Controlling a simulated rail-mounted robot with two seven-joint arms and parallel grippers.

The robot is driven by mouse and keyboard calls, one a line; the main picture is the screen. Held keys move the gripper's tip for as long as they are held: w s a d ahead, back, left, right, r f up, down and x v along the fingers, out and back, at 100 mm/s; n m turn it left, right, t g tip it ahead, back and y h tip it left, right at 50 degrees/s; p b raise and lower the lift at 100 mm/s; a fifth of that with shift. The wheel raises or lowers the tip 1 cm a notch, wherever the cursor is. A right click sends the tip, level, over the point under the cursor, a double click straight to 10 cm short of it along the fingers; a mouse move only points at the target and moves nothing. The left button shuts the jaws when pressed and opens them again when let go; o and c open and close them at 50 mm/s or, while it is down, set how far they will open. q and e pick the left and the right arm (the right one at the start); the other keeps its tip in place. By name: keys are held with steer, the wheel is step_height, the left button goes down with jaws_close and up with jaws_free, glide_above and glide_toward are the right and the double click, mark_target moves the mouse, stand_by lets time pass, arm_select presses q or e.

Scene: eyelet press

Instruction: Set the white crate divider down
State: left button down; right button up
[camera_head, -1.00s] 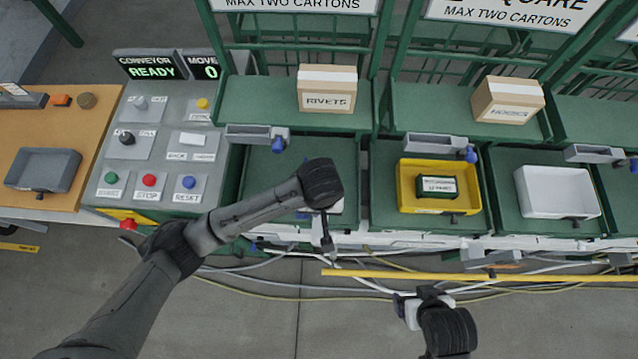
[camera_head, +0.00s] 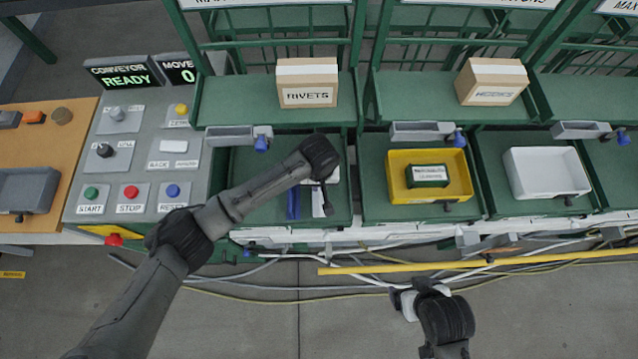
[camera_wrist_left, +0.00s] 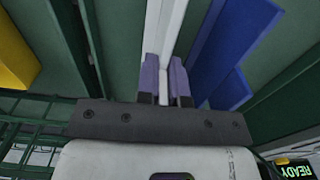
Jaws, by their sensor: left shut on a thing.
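The white crate divider (camera_head: 317,203) is a thin upright white strip over the green bay left of the yellow tray. My left gripper (camera_head: 327,208) is shut on it. In the left wrist view the white divider (camera_wrist_left: 168,28) runs up from between the purple fingertips (camera_wrist_left: 165,78). A blue divider (camera_head: 293,204) stands just left of it, apart from it; it also shows in the left wrist view (camera_wrist_left: 232,45). I cannot tell whether the white divider's lower edge touches the bay. My right gripper (camera_head: 403,303) is low in front of the bays; its fingers are unclear.
The yellow tray (camera_head: 463,195) with a dark green box stands in the bay to the right, and a white tray (camera_head: 550,176) beyond it. A control panel (camera_head: 135,165) is at left. A yellow rail (camera_head: 420,267) and loose cables run in front.

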arm_select(q)
steer(key=shift+f, duration=0.7)
steer(key=shift+f, duration=0.15)
steer(key=c, duration=1.2)
jaws_free()
steer(key=shift+c, duration=0.2)
steer(key=shift+r, duration=0.2)
steer(key=shift+r+p, duration=0.45)
steer(key=shift+p, duration=0.1)
step_height(320, 180, up, 7)
steer(key=p, duration=0.8)
steer(key=shift+f, duration=0.2)
